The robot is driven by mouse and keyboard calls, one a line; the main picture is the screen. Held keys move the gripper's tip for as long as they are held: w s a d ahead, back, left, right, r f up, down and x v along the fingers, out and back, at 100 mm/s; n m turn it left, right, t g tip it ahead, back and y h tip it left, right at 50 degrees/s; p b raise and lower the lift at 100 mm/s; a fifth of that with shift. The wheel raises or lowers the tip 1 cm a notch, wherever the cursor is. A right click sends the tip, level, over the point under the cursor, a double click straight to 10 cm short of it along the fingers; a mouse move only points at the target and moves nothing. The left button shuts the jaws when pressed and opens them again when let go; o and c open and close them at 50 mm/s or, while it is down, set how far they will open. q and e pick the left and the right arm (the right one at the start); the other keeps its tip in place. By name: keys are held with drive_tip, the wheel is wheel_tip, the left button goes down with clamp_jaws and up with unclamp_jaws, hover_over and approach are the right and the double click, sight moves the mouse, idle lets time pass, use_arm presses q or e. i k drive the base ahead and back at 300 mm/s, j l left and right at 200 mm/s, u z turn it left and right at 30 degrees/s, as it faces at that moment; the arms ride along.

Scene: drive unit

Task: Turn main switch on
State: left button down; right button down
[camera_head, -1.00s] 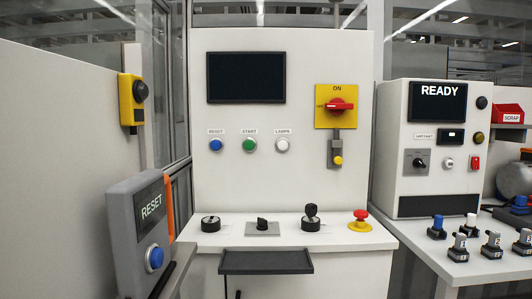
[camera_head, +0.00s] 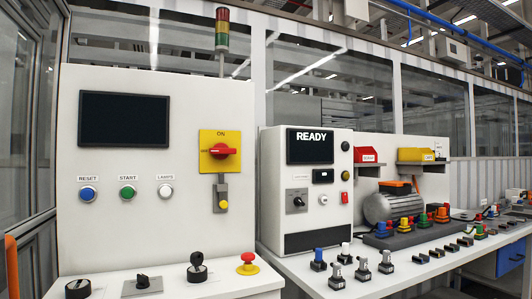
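The main switch (camera_head: 222,151) is a red rotary handle on a yellow plate, on the white control panel's right side. ON is printed above it, and its handle lies about horizontal. Below it hangs a grey bracket with a yellow knob (camera_head: 223,204). Neither of my grippers is in view, so I cannot see whether they are open or shut.
The panel (camera_head: 150,220) has a dark screen (camera_head: 124,119) and RESET, START and LAMPS buttons. Black knobs and a red emergency stop (camera_head: 248,262) stand on its ledge. At right, a READY tester (camera_head: 302,215), a motor (camera_head: 390,208) and several small connectors crowd a white bench.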

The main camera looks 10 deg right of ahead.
sight(221, 151)
drive_tip(key=i+l, duration=0.25)
drive_tip(key=l, duration=0.15)
drive_tip(key=i+l, duration=0.2)
drive_tip(key=l, duration=0.2)
drive_tip(key=i+l, duration=0.25)
drive_tip(key=l, duration=0.15)
drive_tip(key=u, duration=0.05)
